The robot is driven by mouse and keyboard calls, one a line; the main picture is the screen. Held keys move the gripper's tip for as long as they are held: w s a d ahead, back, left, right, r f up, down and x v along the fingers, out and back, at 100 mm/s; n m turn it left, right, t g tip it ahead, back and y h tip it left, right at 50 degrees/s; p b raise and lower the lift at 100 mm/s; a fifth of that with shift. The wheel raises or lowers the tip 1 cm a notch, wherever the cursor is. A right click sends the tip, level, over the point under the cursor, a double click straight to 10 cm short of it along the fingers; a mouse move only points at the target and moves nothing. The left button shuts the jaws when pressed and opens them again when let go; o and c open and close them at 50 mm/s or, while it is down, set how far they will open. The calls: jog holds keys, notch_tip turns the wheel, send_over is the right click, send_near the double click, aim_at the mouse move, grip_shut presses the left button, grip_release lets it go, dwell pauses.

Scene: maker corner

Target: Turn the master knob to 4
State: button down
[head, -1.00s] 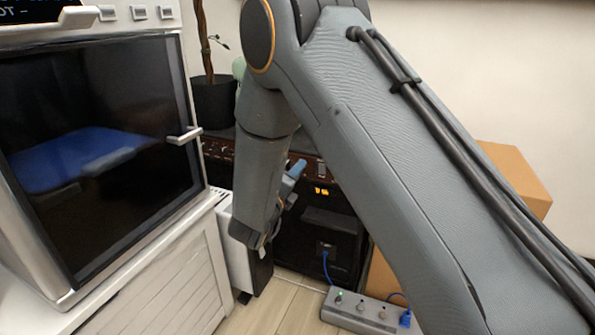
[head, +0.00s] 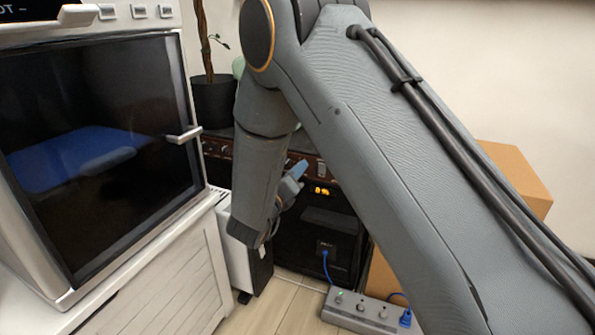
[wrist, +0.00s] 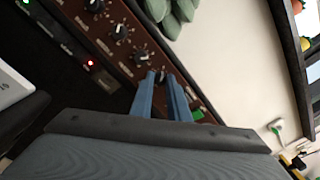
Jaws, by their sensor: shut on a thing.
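A brown control panel (wrist: 113,55) with a row of dark knobs with white marks crosses the wrist view at a slant. My gripper (wrist: 161,74) has its two blue fingers on either side of the knob (wrist: 162,80) at the lower end of this row, shut on it. The fingers partly hide that knob, and its label and number marks are too small to read, so I cannot tell its setting. In the head view the panel (head: 219,149) is on the front of a black cabinet, and my gripper (head: 299,174) is mostly behind my arm.
A potted plant (head: 212,100) stands behind. A grey power strip (head: 366,310) with blue plugs lies on the floor. A cardboard box (head: 515,178) is at right.

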jog(key=c, duration=2)
grip_release()
jog(key=shift+p+v, duration=1.3)
jog(key=shift+v, duration=2.65)
